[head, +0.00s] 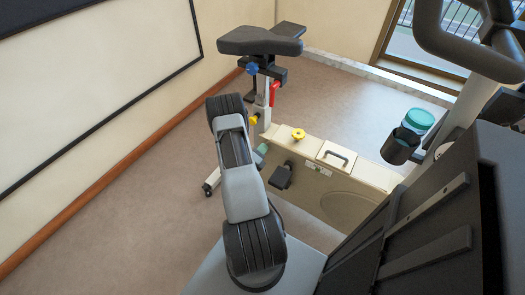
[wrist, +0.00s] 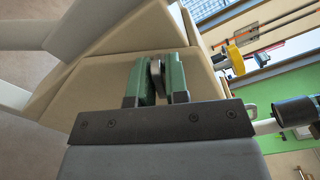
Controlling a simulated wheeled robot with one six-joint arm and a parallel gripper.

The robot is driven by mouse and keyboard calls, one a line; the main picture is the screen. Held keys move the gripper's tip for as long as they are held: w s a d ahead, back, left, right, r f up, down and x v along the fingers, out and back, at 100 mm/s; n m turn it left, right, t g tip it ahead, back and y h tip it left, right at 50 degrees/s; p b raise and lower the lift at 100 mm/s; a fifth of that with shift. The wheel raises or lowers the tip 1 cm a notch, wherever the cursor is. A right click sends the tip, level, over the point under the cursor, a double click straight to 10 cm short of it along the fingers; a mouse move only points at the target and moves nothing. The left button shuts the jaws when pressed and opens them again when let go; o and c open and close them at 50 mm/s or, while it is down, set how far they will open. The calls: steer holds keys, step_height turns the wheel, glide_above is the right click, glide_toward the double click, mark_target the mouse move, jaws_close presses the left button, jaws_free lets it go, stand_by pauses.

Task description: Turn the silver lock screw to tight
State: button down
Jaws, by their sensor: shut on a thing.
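The silver lock screw (wrist: 155,76) shows in the wrist view as a small grey metal disc seen nearly edge-on against the cream body of the exercise bike (wrist: 100,88). My gripper (wrist: 157,64) has its two green fingers on either side of the disc and is shut on it. In the head view my gripper (head: 261,154) shows only as a bit of green beside the bike's lower frame, below the seat post. My own arm hides most of that area there, and the screw cannot be made out. How tight the screw is cannot be told.
The bike's dark saddle (head: 262,41) stands above, with a red lever (head: 274,92) and a yellow knob (head: 253,120) on its post. Another yellow knob (head: 298,134) sits on the cream body. A black pedal (head: 281,175) is close right of my gripper. Floor at left is clear.

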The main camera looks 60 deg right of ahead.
steer(key=m+b, duration=0.1)
steer(key=m, duration=0.5)
steer(key=shift+a+f+m+b, duration=0.1)
steer(key=shift+f+m+b, duration=0.05)
steer(key=shift+m+b, duration=0.2)
steer(key=m+b, duration=0.2)
steer(key=m, duration=0.4)
steer(key=m+b, duration=0.2)
steer(key=m, duration=0.2)
steer(key=shift+m+b, duration=0.65)
steer(key=shift+m, duration=0.5)
steer(key=c, duration=1.2)
jaws_free()
steer(key=shift+c, duration=0.2)
steer(key=a+p, duration=0.1)
steer(key=a, duration=1.2)
steer(key=shift+a+p, duration=0.35)
steer(key=shift+a, duration=0.05)
